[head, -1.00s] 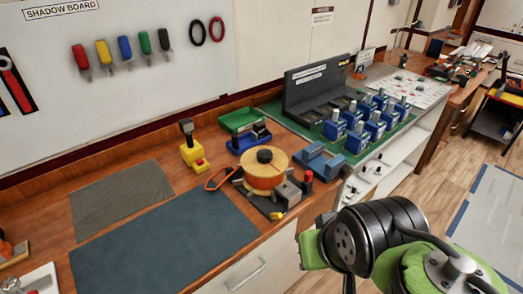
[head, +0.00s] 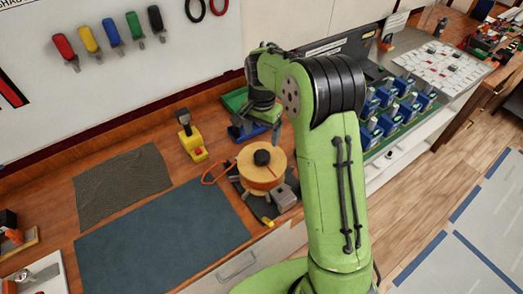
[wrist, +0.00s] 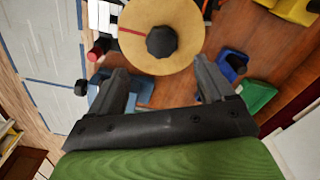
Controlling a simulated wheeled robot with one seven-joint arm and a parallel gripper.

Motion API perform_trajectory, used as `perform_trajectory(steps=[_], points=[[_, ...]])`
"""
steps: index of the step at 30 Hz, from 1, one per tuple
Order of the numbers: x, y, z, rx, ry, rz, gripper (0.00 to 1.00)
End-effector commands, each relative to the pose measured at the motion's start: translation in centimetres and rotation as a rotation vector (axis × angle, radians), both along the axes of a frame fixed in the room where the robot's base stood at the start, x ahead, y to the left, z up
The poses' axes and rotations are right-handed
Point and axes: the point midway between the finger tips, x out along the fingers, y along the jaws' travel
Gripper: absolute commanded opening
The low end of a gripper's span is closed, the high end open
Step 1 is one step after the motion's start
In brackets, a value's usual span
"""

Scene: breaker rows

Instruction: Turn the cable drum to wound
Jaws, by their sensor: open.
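The cable drum (head: 276,164) stands on a dark base on the bench, with a tan round top, an orange side and a black knob (head: 262,157) in the middle. In the wrist view, the drum top (wrist: 185,55) lies ahead of my gripper (wrist: 160,78), with the knob (wrist: 162,41) near its centre and a red line (wrist: 130,31) across its upper left. My gripper is open and empty, its fingers wide apart and short of the knob. In the head view, my arm's end is behind the drum, with the fingers partly hidden.
A yellow device (head: 190,138) stands left of the drum, and an orange cable loop (head: 213,174) lies beside it. Green and blue trays (head: 236,99) sit behind. Blue breakers (head: 372,128) stand at right. Dark mats (head: 160,240) leave free room at left.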

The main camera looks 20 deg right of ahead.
Motion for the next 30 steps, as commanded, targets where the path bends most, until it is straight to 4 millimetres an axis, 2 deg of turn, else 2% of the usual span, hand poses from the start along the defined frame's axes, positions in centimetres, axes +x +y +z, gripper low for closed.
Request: perform_trajectory(steps=[1, 6, 12, 16, 23, 30], points=[[-0.1, -0.1, -1.5, 0.0, 0.006, -0.001, 0.81], [-0.1, 0.0, -5.7, 0.001, 0.005, 0.0, 0.81], [0.0, 0.0, -9.3, 0.001, 0.002, 0.001, 0.81], [0.0, 0.0, -10.2, 0.0, 0.0, 0.001, 0.81], [0.1, -0.1, -10.3, 0.0, -0.001, 0.001, 0.81], [0.1, -0.1, -10.3, 0.0, -0.001, 0.001, 0.45]])
